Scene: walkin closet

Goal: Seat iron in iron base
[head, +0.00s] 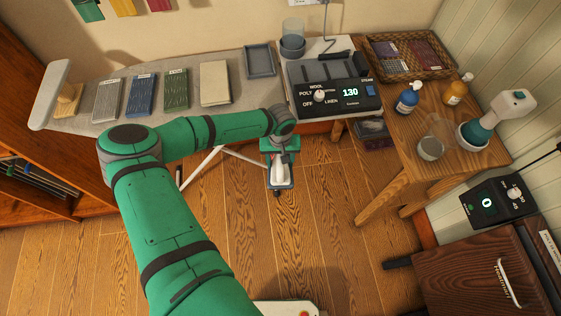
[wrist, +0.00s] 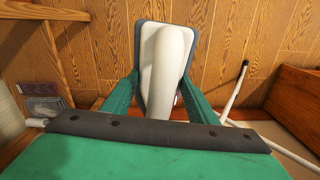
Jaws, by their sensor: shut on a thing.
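My gripper (head: 280,150) is shut on the iron (head: 281,174), which has a white handle and a blue-grey edge. The iron hangs over the open floor in front of the ironing board. In the wrist view the iron (wrist: 150,50) sits between the two green fingers (wrist: 160,85). The iron base (head: 333,86) is a dark grey unit with a ribbed top, a fabric dial and a blue display reading 130. It stands at the board's right end, up and to the right of my gripper. The iron and the base are apart.
The ironing board (head: 195,100) holds several folded cloths and a grey tray (head: 260,61). A cup (head: 292,42) stands behind the base. To the right, a wooden table (head: 405,145) carries bottles, a glass (head: 431,149) and a wicker basket (head: 410,57). The floor below my gripper is clear.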

